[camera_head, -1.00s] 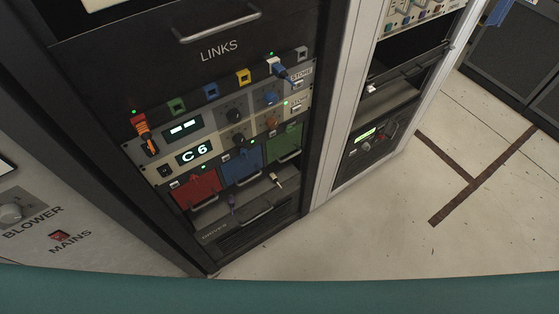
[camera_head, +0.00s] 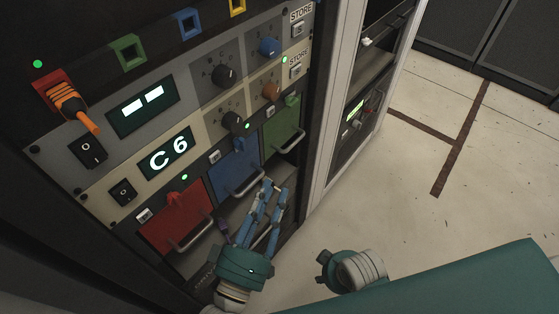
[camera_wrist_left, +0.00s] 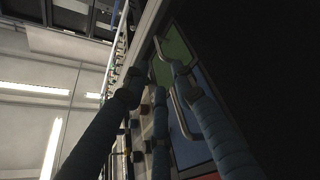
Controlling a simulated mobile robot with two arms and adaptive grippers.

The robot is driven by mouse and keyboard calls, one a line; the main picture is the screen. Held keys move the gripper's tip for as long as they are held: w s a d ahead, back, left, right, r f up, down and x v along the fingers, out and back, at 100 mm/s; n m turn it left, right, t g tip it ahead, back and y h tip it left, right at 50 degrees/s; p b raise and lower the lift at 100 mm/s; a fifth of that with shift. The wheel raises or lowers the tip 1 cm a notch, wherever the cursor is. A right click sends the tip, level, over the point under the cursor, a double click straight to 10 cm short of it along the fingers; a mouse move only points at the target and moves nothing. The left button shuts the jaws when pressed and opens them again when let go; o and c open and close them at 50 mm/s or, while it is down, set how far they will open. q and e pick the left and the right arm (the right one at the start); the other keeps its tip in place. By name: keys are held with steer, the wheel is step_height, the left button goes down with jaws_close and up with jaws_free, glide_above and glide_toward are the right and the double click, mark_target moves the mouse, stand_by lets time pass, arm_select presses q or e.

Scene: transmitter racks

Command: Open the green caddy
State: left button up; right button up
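The green caddy (camera_head: 283,128) sits shut in the rack, at the right end of a row with the blue caddy (camera_head: 232,168) and the red caddy (camera_head: 172,222). It has a metal bar handle along its lower front. My left gripper (camera_head: 274,188) is in front of the rack, below the green caddy and just right of the blue caddy's handle. Its blue fingers are spread and hold nothing. In the left wrist view, the green caddy (camera_wrist_left: 176,48) shows beyond the fingertips, with one fingertip near its lower edge. Contact cannot be told. My right gripper's fingers are not visible.
Above the caddies are a lit C6 display (camera_head: 168,153), knobs and switches. An orange plug (camera_head: 67,100) sticks out at left. A pale rack post (camera_head: 335,130) stands right of the caddies. Open floor (camera_head: 400,220) lies to the right.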

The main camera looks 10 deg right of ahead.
arm_select(q)
steer(key=x, duration=1)
steer(key=c, duration=0.6)
steer(key=shift+f, duration=0.1)
jaws_close()
